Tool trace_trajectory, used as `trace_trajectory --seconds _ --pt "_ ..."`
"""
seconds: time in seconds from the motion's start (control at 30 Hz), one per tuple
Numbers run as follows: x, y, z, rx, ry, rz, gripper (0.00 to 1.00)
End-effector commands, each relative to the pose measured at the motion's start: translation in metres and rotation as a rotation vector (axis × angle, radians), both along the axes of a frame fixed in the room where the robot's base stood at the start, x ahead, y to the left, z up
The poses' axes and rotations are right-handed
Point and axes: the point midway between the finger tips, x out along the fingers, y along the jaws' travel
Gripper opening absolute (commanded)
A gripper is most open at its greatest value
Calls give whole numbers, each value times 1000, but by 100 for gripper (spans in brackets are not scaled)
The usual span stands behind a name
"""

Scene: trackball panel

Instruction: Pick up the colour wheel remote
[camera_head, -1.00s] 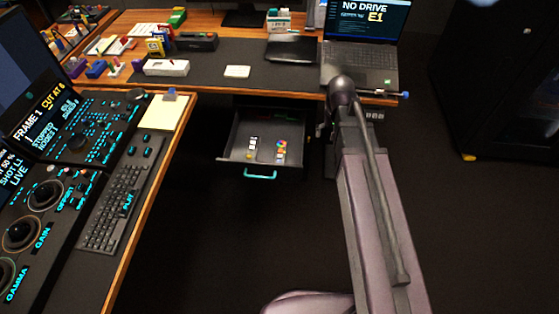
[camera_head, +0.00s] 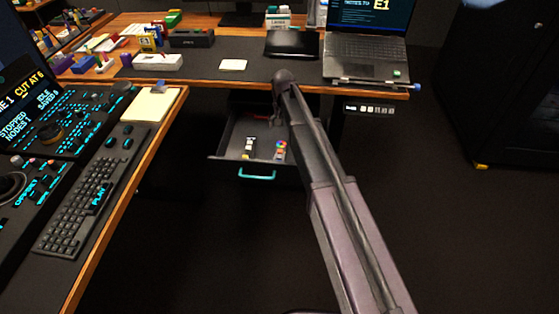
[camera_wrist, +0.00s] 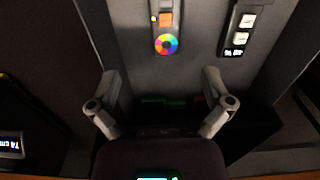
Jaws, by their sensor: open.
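The colour wheel remote (camera_head: 281,149) lies in the open drawer (camera_head: 214,155) under the back desk. In the wrist view the remote (camera_wrist: 166,30) is a grey strip with a round rainbow wheel (camera_wrist: 166,44) at its near end, at the top middle. My gripper (camera_wrist: 159,82) is open and empty, with its two fingers spread below the remote in that picture and apart from it. In the head view my arm (camera_head: 320,170) reaches to the drawer's right side and hides part of its inside; the fingertips are hard to make out there.
A second dark remote with white buttons (camera_wrist: 241,30) lies right of the colour wheel remote in the wrist view. The drawer has a teal handle (camera_head: 257,174). The desktop with a laptop (camera_head: 369,50) overhangs the drawer's back. Open floor lies in front.

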Motion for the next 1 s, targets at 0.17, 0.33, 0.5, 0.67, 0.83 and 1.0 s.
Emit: trace_trajectory --seconds 0.17,0.33,0.5,0.67,0.83,1.0 --pt "2 5 -3 0 0 0 100" --pt "2 4 -2 0 0 1 100" --pt "2 5 -4 0 0 1 100" --pt "2 5 -11 0 0 2 100" --pt "2 5 -24 0 0 2 100" --pt "2 5 -38 0 0 2 100"
